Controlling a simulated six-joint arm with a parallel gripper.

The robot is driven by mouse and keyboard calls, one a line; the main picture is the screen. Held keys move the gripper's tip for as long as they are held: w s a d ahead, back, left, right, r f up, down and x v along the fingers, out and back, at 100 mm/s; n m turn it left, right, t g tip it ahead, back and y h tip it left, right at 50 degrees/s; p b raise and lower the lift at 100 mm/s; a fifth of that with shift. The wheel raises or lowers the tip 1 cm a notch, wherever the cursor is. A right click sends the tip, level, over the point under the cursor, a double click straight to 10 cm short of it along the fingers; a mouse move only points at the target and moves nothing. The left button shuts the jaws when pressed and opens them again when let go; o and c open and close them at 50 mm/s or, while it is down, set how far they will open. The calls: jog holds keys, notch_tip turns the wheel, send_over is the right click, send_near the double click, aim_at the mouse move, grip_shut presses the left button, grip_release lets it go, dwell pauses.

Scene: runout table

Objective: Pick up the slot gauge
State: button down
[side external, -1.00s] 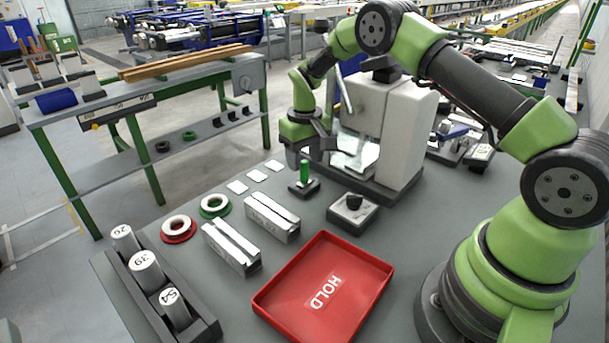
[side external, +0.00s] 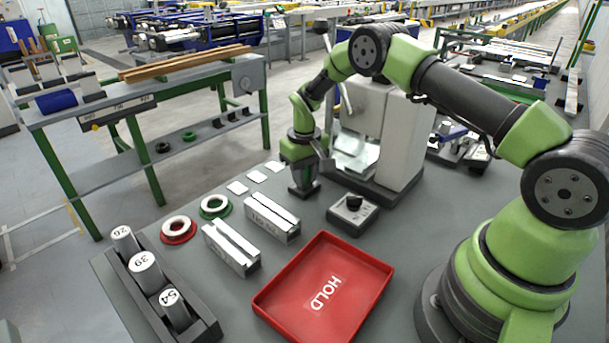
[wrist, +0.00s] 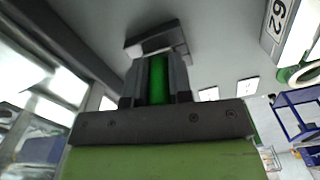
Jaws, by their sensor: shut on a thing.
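The slot gauge appears to be the piece with a green upright handle and a dark block base. In the wrist view its green handle (wrist: 158,82) stands between the two dark fingers of my gripper (wrist: 157,72), with the dark base beyond the fingertips. In the side view my gripper (side external: 303,180) points straight down over the gauge and hides the handle. My gripper is shut on the handle. The dark base shows low at the table, and I cannot tell any gap under it.
A grey machine (side external: 375,140) stands close behind my gripper. A small block with a black knob (side external: 352,208) is to the right. Slotted metal blocks (side external: 272,218), a green ring (side external: 214,206), a red ring (side external: 179,229), a red HOLD tray (side external: 370,300) and a rack of numbered cylinders (side external: 205,327) stand nearer.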

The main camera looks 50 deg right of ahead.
notch_tip(320, 180, up, 7)
jog(key=shift+f, duration=0.1)
jog(key=s, duration=1.8)
dwell(0.9)
jog(key=w+a+n, duration=0.8)
jog(key=w+a, duration=0.1)
jog(key=w+a+n, duration=0.4)
jog(key=shift+w+a+r+n, duration=0.3)
jog(key=shift+w+a+n, duration=0.1)
jog(key=w+a+r+n, duration=0.1)
jog(key=a+n, duration=0.4)
jog(key=a, duration=0.3)
jog(key=shift+w+a, duration=0.35)
jog(key=shift+r, duration=0.1)
